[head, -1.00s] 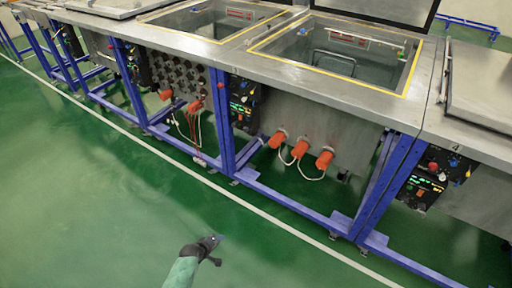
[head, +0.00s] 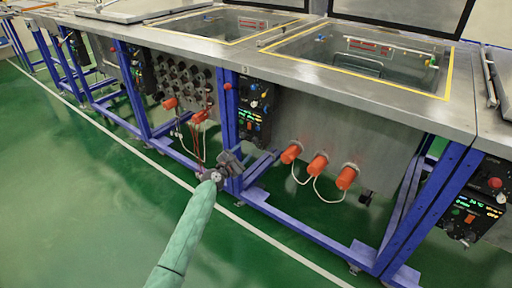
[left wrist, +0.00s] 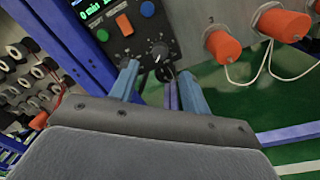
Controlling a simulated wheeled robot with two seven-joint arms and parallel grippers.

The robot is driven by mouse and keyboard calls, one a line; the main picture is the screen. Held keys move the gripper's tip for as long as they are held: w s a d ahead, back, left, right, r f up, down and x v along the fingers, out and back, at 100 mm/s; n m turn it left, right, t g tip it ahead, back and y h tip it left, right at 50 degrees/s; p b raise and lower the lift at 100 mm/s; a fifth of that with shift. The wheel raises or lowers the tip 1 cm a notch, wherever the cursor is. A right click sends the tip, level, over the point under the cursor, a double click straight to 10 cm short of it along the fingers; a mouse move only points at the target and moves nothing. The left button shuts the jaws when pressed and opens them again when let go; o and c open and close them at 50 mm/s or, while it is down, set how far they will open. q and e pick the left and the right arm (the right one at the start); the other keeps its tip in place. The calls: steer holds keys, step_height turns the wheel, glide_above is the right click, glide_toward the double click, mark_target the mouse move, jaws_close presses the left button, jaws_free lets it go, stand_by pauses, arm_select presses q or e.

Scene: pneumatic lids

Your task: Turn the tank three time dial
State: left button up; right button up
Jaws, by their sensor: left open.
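The tank three control panel (head: 254,112) is a black panel on the blue frame, with the number 3 above it. In the left wrist view its dial (left wrist: 159,51) is a black round knob with a white mark, at the lower part of the panel (left wrist: 127,48). My left gripper (head: 236,160) is open below the panel in the head view. In the left wrist view its two blue-grey fingers (left wrist: 160,72) point at the panel, one each side of the dial's line. I cannot tell whether they touch it. My right gripper is not in view.
Orange plugs (head: 318,165) with white cables stick out right of the panel; they also show in the left wrist view (left wrist: 222,46). A blue frame post (head: 228,120) stands just left of the panel. The tank four panel (head: 480,200) is at the right. Green floor is clear at left.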

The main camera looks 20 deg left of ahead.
mark_target(254, 142)
arm_select(q)
steer(key=shift+b+x, duration=0.4)
steer(key=shift+x, duration=3.15)
steer(key=shift+f, duration=0.1)
steer(key=c, duration=1)
steer(key=shift+d+f+b, duration=0.1)
steer(key=shift+b, duration=0.2)
